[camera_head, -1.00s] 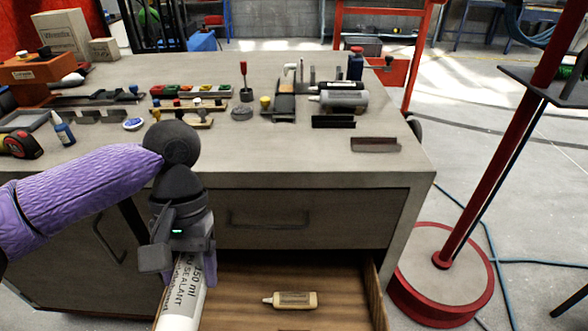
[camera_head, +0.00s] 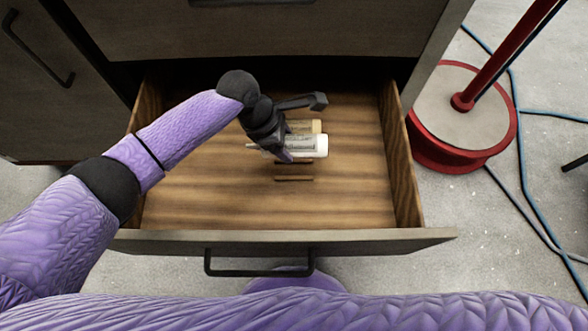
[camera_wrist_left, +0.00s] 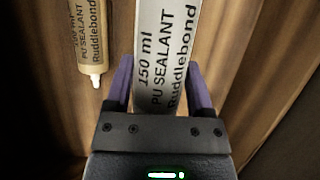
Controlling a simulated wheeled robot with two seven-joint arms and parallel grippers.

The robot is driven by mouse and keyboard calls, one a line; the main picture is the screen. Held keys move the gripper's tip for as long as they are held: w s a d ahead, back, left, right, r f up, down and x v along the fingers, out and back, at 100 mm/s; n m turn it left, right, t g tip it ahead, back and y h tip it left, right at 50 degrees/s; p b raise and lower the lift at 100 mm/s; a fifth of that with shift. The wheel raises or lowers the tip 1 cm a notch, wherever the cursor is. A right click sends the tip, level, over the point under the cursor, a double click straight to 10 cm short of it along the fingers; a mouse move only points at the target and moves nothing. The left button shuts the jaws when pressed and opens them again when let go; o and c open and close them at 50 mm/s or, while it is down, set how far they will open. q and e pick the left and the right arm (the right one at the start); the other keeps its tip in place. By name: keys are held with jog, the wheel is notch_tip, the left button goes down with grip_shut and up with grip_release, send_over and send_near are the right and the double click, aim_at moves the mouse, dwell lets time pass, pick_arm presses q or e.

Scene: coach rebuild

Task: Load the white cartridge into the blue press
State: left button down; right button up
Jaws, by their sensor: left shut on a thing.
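The white cartridge (camera_head: 308,146), printed "150 ml PU SEALANT Ruddlebond", is in the open drawer area. My left gripper (camera_head: 281,147) is shut on it and holds it over or at the drawer floor; I cannot tell whether it touches. In the left wrist view the white cartridge (camera_wrist_left: 165,50) lies between the two purple fingers of the left gripper (camera_wrist_left: 160,88). A tan cartridge (camera_head: 305,127) with a nozzle lies in the drawer just behind it, and it also shows in the left wrist view (camera_wrist_left: 90,35). The blue press is not in view. My right gripper is not in view.
The open wooden drawer (camera_head: 350,205) has side walls and a front panel with a black handle (camera_head: 260,271). Much of its floor is bare. A closed drawer front (camera_head: 250,30) stands above. A red round stand base (camera_head: 460,115) and blue cables lie on the floor to the right.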

aim_at(292, 170)
pick_arm(q)
jog(key=shift+r, duration=0.2)
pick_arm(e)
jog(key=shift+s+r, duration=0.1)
pick_arm(q)
notch_tip(292, 170, down, 10)
jog(key=b, duration=0.7)
jog(key=shift+f, duration=0.1)
jog(key=shift+r, duration=0.25)
jog(key=shift+f, duration=0.2)
grip_release()
jog(key=shift+f, duration=0.15)
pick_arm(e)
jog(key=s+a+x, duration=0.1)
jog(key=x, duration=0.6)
pick_arm(q)
jog(key=p+v, duration=0.2)
jog(key=v, duration=0.1)
jog(key=p+v, duration=0.5)
jog(key=v, duration=0.1)
jog(key=shift+w+a+r, duration=0.15)
jog(key=shift+w+r, duration=0.2)
jog(key=shift+r, duration=0.05)
jog(key=shift+a+r+p, duration=0.25)
jog(key=shift+p, duration=0.1)
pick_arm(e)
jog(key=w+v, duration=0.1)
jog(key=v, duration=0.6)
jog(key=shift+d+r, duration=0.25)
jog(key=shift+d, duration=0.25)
